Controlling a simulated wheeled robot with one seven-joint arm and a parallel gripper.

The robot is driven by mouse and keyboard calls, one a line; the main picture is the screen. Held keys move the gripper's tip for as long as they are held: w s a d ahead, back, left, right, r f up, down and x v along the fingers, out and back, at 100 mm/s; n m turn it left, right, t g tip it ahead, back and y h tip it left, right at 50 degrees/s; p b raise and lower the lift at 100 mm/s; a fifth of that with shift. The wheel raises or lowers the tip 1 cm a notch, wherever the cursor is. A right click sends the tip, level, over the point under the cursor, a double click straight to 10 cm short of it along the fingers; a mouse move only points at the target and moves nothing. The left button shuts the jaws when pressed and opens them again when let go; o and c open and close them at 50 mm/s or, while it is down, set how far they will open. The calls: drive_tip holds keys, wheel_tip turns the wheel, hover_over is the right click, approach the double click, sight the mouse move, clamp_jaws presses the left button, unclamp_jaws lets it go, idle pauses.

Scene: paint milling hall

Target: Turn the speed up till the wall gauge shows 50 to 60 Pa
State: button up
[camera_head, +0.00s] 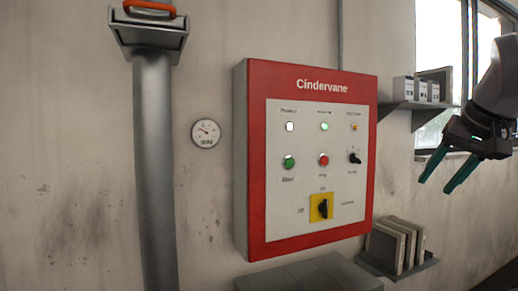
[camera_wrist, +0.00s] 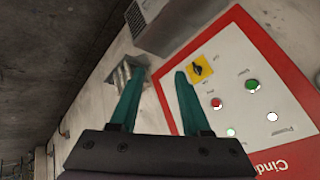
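A red-framed control panel (camera_head: 241,150) marked Cindervane hangs on the wall. It carries a black speed knob (camera_head: 355,158) at the right, a green button (camera_head: 289,161), a red button (camera_head: 323,160) and a yellow-plated black switch (camera_head: 321,207). The lamp (camera_head: 324,127) above the red button glows green. The round wall gauge (camera_head: 206,132) is left of the panel; its reading is too small to tell. My gripper (camera_head: 447,187) is open and empty, right of the panel and apart from it. In the wrist view, the panel (camera_wrist: 267,68) appears beyond my fingers (camera_wrist: 157,88).
A grey duct (camera_head: 155,180) with an orange-handled damper (camera_head: 149,10) stands left of the gauge. A shelf with small boxes (camera_head: 403,90) and a lower rack of panels (camera_head: 395,243) sit right of the panel. A grey box top (camera_head: 310,275) lies below it.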

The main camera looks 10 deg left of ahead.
drive_tip(key=w+a+m+g+y, duration=0.2)
drive_tip(key=w+a+y, duration=0.1)
drive_tip(key=w+a, duration=0.1)
drive_tip(key=m+t+y, duration=0.5)
drive_tip(key=m+t, duration=0.5)
drive_tip(key=m, duration=0.4)
approach(357, 158)
drive_tip(key=x, duration=0.8)
drive_tip(key=shift+w, duration=0.4)
drive_tip(key=shift+a, duration=0.1)
clamp_jaws()
